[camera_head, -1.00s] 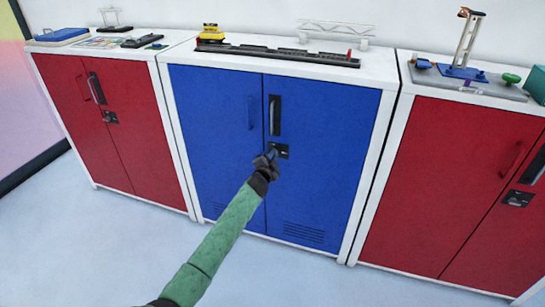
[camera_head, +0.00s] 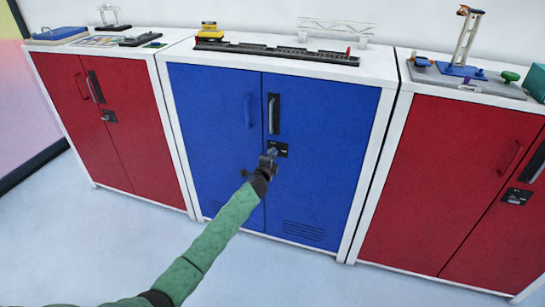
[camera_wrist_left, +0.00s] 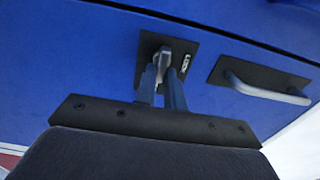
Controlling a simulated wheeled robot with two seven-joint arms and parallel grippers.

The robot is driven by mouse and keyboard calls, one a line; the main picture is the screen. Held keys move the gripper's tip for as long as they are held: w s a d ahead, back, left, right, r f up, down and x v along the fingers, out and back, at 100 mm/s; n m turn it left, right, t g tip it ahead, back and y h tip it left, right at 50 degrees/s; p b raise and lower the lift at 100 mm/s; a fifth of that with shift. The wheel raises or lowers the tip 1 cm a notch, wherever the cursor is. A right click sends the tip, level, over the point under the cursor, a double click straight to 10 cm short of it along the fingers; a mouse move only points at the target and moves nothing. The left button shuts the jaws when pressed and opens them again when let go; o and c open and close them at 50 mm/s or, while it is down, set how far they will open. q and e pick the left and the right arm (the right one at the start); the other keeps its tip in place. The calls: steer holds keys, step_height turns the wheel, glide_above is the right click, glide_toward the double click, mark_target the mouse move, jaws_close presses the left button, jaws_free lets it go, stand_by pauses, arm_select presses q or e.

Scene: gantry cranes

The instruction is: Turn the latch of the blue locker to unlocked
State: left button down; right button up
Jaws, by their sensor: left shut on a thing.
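The blue locker (camera_head: 325,180) stands in the middle with both doors closed. Its latch (camera_head: 280,149) is a small dark plate near the seam of the doors, below the black handle. My left gripper (camera_head: 270,155) reaches up to it on a green arm from below. In the left wrist view the left gripper (camera_wrist_left: 162,80) has its two fingers shut on the grey knob of the latch (camera_wrist_left: 178,52). A small light label shows on the plate beside the knob; I cannot read it surely. The fingers hide part of the knob. My right gripper is not in view.
The black handle (camera_head: 274,114) is above the latch and also shows in the left wrist view (camera_wrist_left: 262,82). Red lockers stand at the left (camera_head: 85,130) and right (camera_head: 440,190). Crane models and a black rail (camera_head: 280,53) lie on top. The floor in front is clear.

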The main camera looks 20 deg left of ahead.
arm_select(q)
steer(key=shift+d, duration=0.1)
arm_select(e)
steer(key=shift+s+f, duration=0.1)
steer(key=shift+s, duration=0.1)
arm_select(q)
steer(key=c, duration=1.5)
jaws_free()
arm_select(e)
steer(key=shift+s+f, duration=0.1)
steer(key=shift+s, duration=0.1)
